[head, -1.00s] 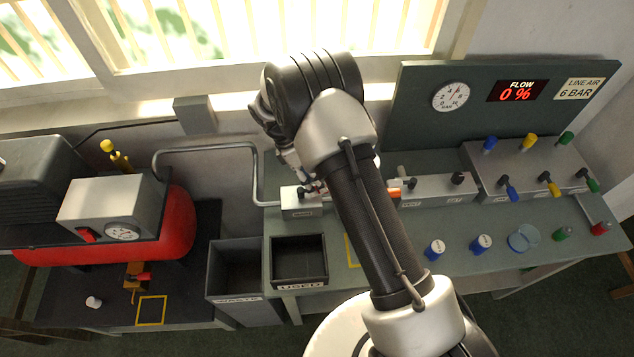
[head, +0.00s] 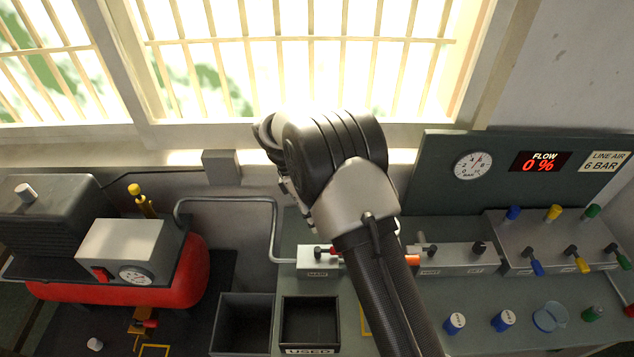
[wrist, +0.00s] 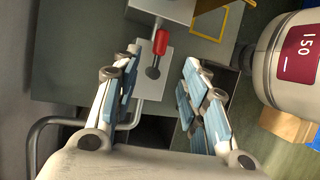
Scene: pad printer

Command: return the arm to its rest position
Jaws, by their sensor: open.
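My arm reaches up across the middle of the head view, its dark wrist joints in front of the window sill. My gripper (wrist: 160,100) shows in the wrist view with its two blue-padded fingers spread wide and nothing between them. In the head view the gripper is mostly hidden behind my wrist. Below and beyond the fingers, apart from them, is the main valve block (head: 318,262) with a red-handled lever, and the red handle (wrist: 161,42) also shows in the wrist view.
The bench carries a gauge panel (head: 480,168), a valve manifold (head: 545,235) and blue caps (head: 455,322) at right. A red compressor tank (head: 190,275) stands at left. A bent grey pipe (head: 225,199), the used bin (head: 310,350) and a dark waste bin (head: 243,297) lie near the arm.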

